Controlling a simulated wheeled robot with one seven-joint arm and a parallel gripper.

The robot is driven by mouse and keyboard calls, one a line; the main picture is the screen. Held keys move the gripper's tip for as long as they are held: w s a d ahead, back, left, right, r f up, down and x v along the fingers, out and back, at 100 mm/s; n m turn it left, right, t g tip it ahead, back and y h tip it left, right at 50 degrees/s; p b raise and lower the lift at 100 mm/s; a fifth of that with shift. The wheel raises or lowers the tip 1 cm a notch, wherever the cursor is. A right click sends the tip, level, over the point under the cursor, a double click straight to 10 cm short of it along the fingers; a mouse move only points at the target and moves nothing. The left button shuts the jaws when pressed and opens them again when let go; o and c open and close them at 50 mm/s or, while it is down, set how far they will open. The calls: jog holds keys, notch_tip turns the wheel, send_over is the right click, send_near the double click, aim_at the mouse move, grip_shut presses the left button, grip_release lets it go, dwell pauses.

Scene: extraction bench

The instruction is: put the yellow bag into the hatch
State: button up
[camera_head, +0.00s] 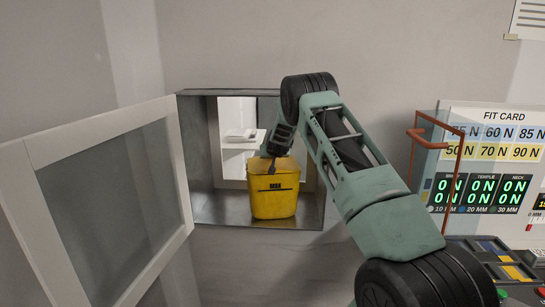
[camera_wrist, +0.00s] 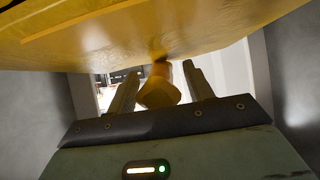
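The yellow bag (camera_head: 273,193), marked "MAX", is upright inside the open metal hatch (camera_head: 203,208) and appears to stand on its floor. My gripper (camera_head: 270,160) is at the bag's top left, inside the hatch opening. In the wrist view, the bag's yellow underside or side (camera_wrist: 150,35) fills the top. The two fingers of my gripper (camera_wrist: 161,75) are spread on either side of a yellow knob (camera_wrist: 158,88), with gaps showing beside it. The hatch's glazed, white-framed door (camera_head: 110,205) stands swung open to the left.
A white shelf (camera_head: 235,145) shows through an opening at the hatch's back. To the right are an orange-red rail (camera_head: 412,150), a "FIT CARD" board (camera_head: 505,118) and a display panel (camera_head: 480,192). A bench with controls (camera_head: 500,262) is at the lower right.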

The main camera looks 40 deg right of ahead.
jog(key=shift+s+f, duration=0.1)
jog(key=shift+f, duration=0.1)
jog(key=b+v, duration=0.5)
jog(key=v, duration=1.2)
jog(key=shift+a+r, duration=0.15)
jog(key=shift+r, duration=0.1)
